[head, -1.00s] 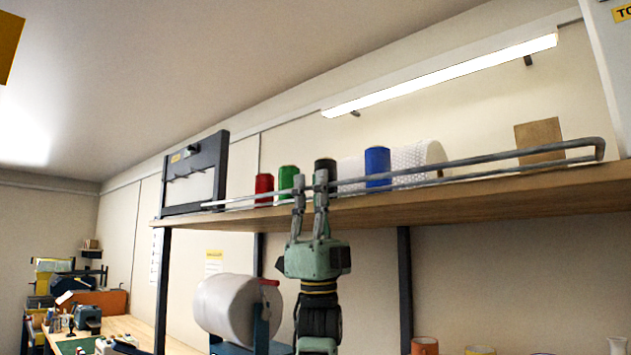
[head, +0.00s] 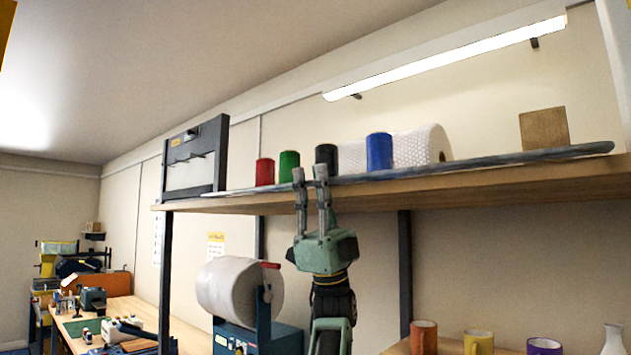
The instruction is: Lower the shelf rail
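The grey metal shelf rail (head: 490,160) runs along the front edge of the high wooden shelf (head: 480,186). It looks like one bar lying low, close to the shelf top. My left gripper (head: 310,172) reaches up from below in front of the shelf, left of its middle. Its two fingers point up and stand apart with a clear gap, and their tips are at the rail. Whether they touch it I cannot tell. My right gripper is not in view.
Red (head: 265,172), green (head: 289,166), black (head: 326,159) and blue (head: 379,152) cylinders, a bubble-wrap roll (head: 425,144) and a brown box (head: 544,128) stand behind the rail. Below are a large white roll (head: 230,290) and several mugs (head: 424,337).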

